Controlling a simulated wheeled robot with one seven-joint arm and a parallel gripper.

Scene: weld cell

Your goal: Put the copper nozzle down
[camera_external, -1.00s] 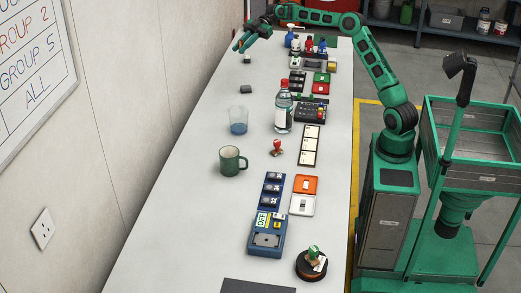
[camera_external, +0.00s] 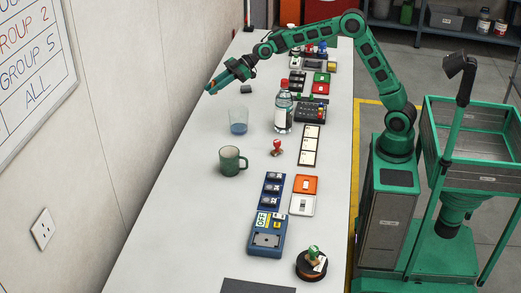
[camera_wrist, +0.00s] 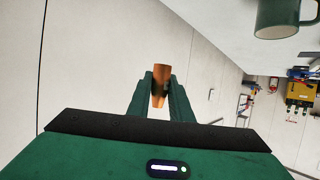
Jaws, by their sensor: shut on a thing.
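The copper nozzle (camera_wrist: 159,84) shows in the wrist view as a small tapered orange-brown piece between the two green fingers. My gripper (camera_wrist: 160,90) is shut on it. In the external view my gripper (camera_external: 212,89) is at the far left side of the long bench, near the wall, beyond the clear cup. The nozzle is only a tiny spot at the fingertips there. The gripper appears to be above the bench top (camera_external: 185,190); I cannot tell how high.
A clear cup with blue liquid (camera_external: 238,121), a green mug (camera_external: 232,161) and a bottle (camera_external: 283,112) stand on the bench. A small dark block (camera_external: 246,89) lies right of my gripper. Switch boxes and stamps line the right side. The left strip of the bench is clear.

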